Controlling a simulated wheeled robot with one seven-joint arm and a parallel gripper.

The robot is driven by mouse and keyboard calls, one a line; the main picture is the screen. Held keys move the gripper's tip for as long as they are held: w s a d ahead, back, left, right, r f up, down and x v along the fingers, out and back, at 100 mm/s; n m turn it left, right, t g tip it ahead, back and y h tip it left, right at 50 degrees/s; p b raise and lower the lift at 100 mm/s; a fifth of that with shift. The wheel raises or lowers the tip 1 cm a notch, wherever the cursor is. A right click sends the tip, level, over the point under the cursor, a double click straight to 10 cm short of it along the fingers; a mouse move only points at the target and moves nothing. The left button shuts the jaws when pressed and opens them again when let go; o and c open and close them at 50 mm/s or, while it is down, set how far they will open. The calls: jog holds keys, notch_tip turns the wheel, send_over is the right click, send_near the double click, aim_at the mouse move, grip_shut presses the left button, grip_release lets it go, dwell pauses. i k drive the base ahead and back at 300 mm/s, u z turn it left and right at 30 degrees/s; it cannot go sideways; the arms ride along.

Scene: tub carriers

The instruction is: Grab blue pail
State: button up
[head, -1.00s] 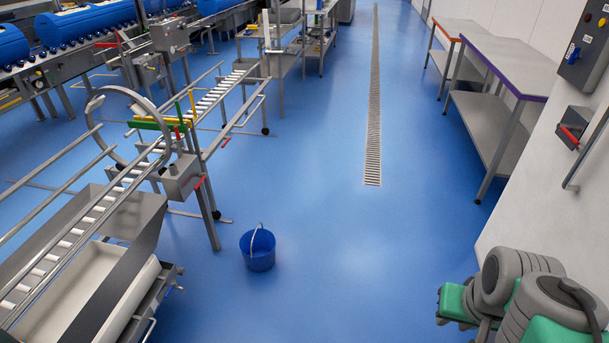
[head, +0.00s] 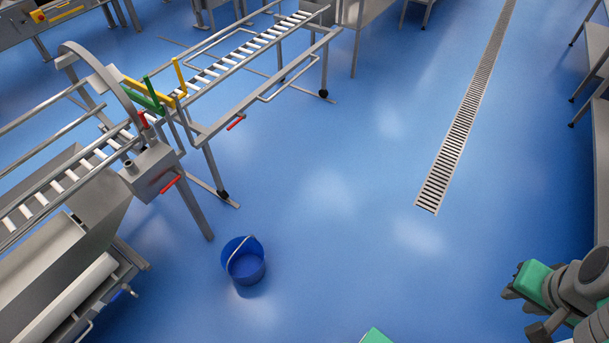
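The blue pail (head: 243,262) stands upright on the blue floor, left of centre in the lower part of the head view. Its pale handle lies across the open top, and the inside that shows looks empty. My arm (head: 575,290) is folded at the lower right corner, grey with green parts, well to the right of the pail and apart from it. Its end is small and partly cut off by the picture edge, so I cannot make out the fingers or whether they hold anything.
A roller conveyor (head: 190,90) with metal legs and a grey control box (head: 152,172) stands left of the pail. A steel trough (head: 60,240) lies at the lower left. A floor drain (head: 465,110) runs up the right. The floor between is clear. Steel tables (head: 598,120) stand at the right edge.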

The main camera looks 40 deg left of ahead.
aim_at(242, 258)
jog(key=i, duration=0.8)
jog(key=u, duration=4.05)
jog(key=i, duration=2.15)
